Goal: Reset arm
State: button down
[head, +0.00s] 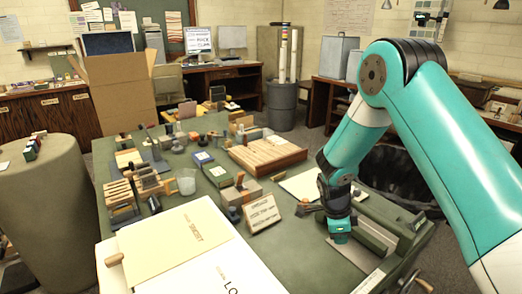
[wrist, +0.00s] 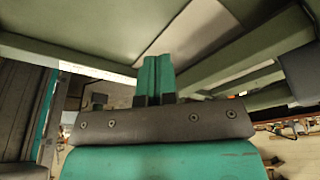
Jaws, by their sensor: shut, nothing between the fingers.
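My gripper (head: 341,237) hangs below my teal arm at the right of the head view, pointing down at the green table (head: 275,262). It is beside a grey-green machine with a long channel (head: 372,232) near the table's right edge. I cannot tell whether it touches the surface. In the wrist view the two teal fingers of my gripper (wrist: 155,68) are pressed together with nothing between them. A pale sheet or panel (wrist: 190,32) and a broad green surface lie beyond the fingers there.
A wooden slatted tray (head: 268,155), a small sign (head: 262,213), a clear cup (head: 186,182) and several tools crowd the table. A large tan folder (head: 170,240) lies at the front. A green-grey round stand (head: 45,205) is at the left, a grey bin (head: 281,105) behind.

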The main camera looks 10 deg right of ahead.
jog(key=s+a+r+n+t+y, duration=0.1)
jog(key=s+a+r+n+y, duration=0.15)
jog(key=a+r+n, duration=0.45)
jog(key=s+a+r+n+y, duration=0.1)
jog(key=s+a+r+n, duration=0.3)
jog(key=r, duration=0.4)
jog(key=s+a+r+n+y, duration=0.1)
jog(key=s+a+r+n, duration=0.2)
jog(key=s+r+n, duration=0.3)
jog(key=s+a+r+n+y, duration=0.2)
jog(key=s+a+r+n, duration=0.2)
jog(key=s+n, duration=0.7)
jog(key=shift+s+a+r+n, duration=0.25)
jog(key=shift+s+r+n, duration=0.05)
jog(key=shift+r+n, duration=0.6)
